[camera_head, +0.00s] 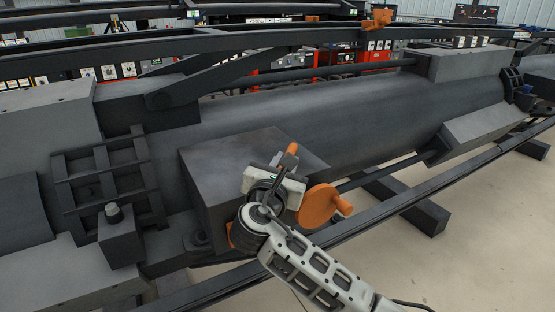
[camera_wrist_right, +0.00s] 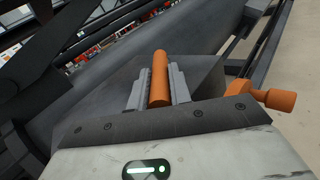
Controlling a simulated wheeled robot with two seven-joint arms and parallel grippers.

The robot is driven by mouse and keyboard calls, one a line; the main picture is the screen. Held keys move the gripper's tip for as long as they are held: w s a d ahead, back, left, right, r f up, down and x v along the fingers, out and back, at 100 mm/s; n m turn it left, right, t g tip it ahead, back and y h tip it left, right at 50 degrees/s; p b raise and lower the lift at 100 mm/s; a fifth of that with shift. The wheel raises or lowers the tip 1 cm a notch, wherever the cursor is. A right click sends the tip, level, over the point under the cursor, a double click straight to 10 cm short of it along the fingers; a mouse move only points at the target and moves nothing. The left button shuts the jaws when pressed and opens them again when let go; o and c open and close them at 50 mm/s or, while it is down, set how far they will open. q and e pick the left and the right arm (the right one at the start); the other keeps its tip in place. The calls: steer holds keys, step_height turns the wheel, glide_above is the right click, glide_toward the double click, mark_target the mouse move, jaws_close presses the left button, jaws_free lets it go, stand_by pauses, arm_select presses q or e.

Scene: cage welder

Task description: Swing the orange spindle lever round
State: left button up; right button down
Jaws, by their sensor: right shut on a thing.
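An orange rod (camera_head: 291,150), which looks like the handle of the spindle lever, sticks up at the front of the dark box-shaped housing. In the right wrist view the orange rod (camera_wrist_right: 160,75) stands between the two grey fingers of my right gripper (camera_wrist_right: 158,92). The gripper is shut on it, and the rod's tip shows past the fingertips. In the head view my right gripper (camera_head: 284,166) hides the rod's lower part. An orange disc with a knob (camera_head: 317,206) sits just right of the gripper; it partly shows in the wrist view (camera_wrist_right: 262,97). My left gripper is not in view.
The dark housing (camera_head: 235,165) lies close behind the gripper, against a long grey cylinder (camera_head: 350,110). A long dark rail (camera_head: 430,183) runs along the front. Another orange part (camera_head: 378,19) sits on the far beam. Bare floor (camera_head: 480,240) is free at the lower right.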

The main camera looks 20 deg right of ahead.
stand_by(0.3)
steer(key=c, duration=1.3)
jaws_free()
steer(key=v, duration=1.6)
steer(key=shift+b, duration=0.45)
steer(key=shift+a, duration=0.15)
